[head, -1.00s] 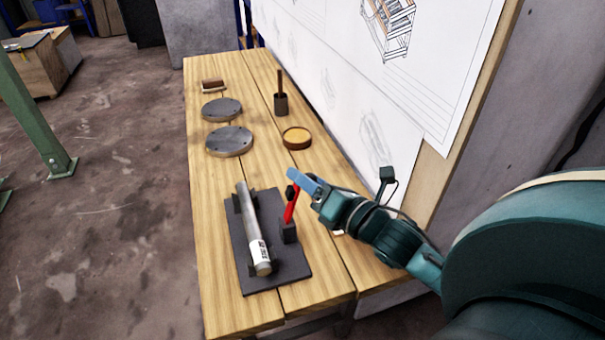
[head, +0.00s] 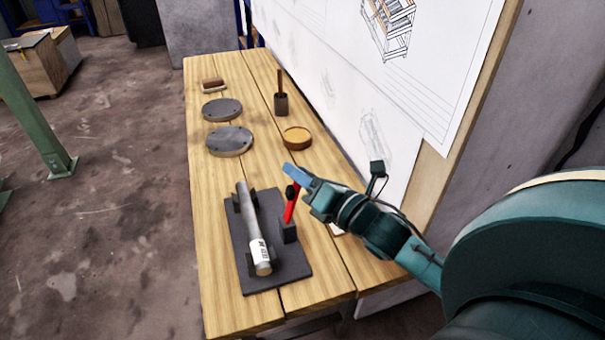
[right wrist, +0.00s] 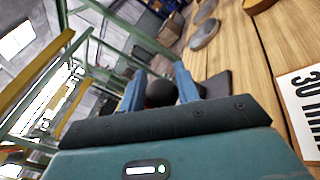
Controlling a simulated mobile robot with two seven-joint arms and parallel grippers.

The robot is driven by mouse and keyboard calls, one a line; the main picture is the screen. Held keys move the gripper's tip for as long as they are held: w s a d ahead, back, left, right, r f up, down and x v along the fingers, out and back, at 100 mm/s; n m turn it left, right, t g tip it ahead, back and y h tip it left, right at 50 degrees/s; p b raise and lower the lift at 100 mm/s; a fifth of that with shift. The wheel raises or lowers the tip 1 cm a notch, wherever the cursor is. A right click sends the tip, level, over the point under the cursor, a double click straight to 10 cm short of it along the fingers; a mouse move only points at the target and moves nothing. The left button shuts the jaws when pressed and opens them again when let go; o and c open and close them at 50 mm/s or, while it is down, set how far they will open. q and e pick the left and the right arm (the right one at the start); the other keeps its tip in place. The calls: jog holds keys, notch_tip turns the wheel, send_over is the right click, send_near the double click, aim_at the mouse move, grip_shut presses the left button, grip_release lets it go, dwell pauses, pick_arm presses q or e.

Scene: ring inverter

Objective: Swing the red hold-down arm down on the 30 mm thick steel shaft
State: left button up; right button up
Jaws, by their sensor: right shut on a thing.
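The steel shaft (head: 252,222) lies in the supports of a dark base plate (head: 280,278) on the wooden bench, with a white label near its front end. The red hold-down arm (head: 290,207) stands nearly upright from a dark block at the plate's right side, clear of the shaft. My right gripper (head: 290,172) is at the arm's top end, at its black knob (head: 292,190). In the right wrist view the knob (right wrist: 160,92) sits between the two blue fingers, and the gripper is shut on it. My left gripper is in neither view.
Two round grey discs (head: 228,140) (head: 222,108), a round wooden dish (head: 297,137), a dark cup with a stick (head: 281,103) and a brush-like block (head: 212,86) stand farther back. A white card (right wrist: 302,105) lies on the bench. A wall board rises along the right.

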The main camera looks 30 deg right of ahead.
jog(key=shift+f, duration=0.15)
grip_shut()
